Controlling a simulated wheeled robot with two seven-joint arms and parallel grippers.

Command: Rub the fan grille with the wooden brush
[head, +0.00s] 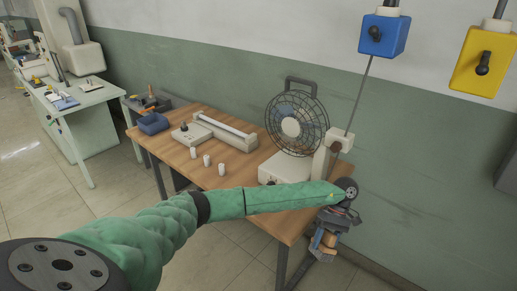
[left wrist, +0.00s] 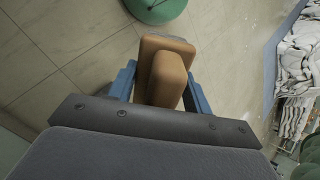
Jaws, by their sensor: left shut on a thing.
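The fan (head: 297,118) stands upright at the back right of the wooden table, with a round dark wire grille and a pale base. My left arm reaches across the front of the table. My left gripper (head: 322,243) is past the table's right front corner, apart from the fan. It is shut on the wooden brush (head: 328,240), a brown block. In the left wrist view the brush (left wrist: 163,75) sits between the blue fingers of the gripper (left wrist: 158,88). Bristles cannot be made out. My right gripper is not in view.
The wooden table (head: 236,178) also holds three small white cylinders (head: 207,160), a pale long device (head: 222,130) and a blue bin (head: 153,123). Blue (head: 384,35) and yellow (head: 484,60) boxes hang on the wall. Folded cloth (left wrist: 300,75) lies right in the wrist view.

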